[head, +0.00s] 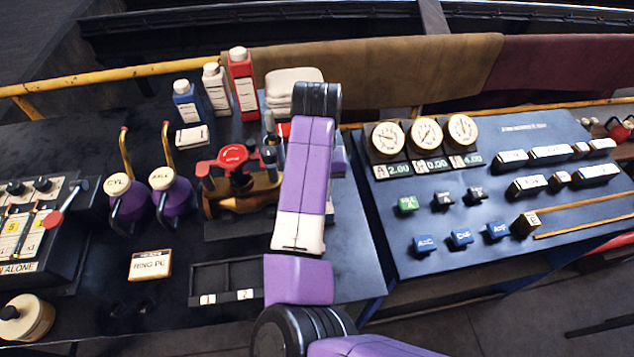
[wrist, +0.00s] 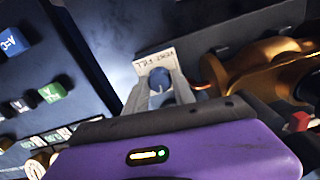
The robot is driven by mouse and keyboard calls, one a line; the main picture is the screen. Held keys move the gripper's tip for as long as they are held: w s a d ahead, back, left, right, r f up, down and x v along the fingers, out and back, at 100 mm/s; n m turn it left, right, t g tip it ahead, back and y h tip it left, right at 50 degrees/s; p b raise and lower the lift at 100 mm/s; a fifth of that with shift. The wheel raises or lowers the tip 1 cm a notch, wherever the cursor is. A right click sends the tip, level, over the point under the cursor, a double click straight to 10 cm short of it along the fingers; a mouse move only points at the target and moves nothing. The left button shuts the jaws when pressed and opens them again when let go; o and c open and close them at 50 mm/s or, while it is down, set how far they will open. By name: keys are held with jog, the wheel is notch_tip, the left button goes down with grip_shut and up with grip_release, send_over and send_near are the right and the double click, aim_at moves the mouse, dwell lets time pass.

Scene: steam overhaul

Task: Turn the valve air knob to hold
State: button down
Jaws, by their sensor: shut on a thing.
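In the wrist view, a small round dark blue knob (wrist: 160,79) sits between the two grey fingers of my gripper (wrist: 160,92). The fingers are shut on it from both sides. A cream label plate (wrist: 153,63) stands just beyond the knob; its lettering is upside down in this view and too small to read for certain. I cannot tell which setting the knob points at. In the head view my purple arm covers the knob, and my gripper's fingertips are hidden behind it.
A bronze valve body (head: 238,192) with a red handwheel (head: 232,158) stands close left of my arm. Several bottles, including a red one (head: 242,84), stand behind. The blue panel (head: 400,235) on the right carries gauges (head: 426,133) and coloured blocks. A slotted black tray (head: 226,275) lies in front.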

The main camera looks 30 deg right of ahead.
jog(key=shift+r+n+p, duration=0.1)
jog(key=shift+n+p, duration=0.6)
jog(key=shift+n, duration=0.1)
jog(key=c, duration=1.1)
grip_release()
jog(key=shift+o, duration=0.2)
notch_tip(320, 180, up, 8)
jog(key=shift+f+p, duration=0.1)
jog(key=shift+p, duration=0.6)
